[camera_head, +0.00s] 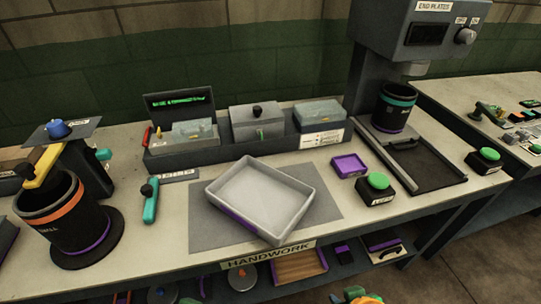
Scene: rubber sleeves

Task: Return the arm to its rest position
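Only a small green and orange piece, which seems to be part of my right gripper (356,297), shows at the bottom edge, below the front of the workbench (150,250). Its fingers are cut off, so I cannot tell whether it is open or shut. It stands apart from everything on the bench. My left gripper is not in view.
A grey tray (300,213) lies tilted on a grey mat (208,232). A purple tray (349,164), green button (379,181) and END PLATES machine (420,30) stand right. A black bin (62,215) and teal-handled tool (150,205) are left. Shelves with boxes lie below.

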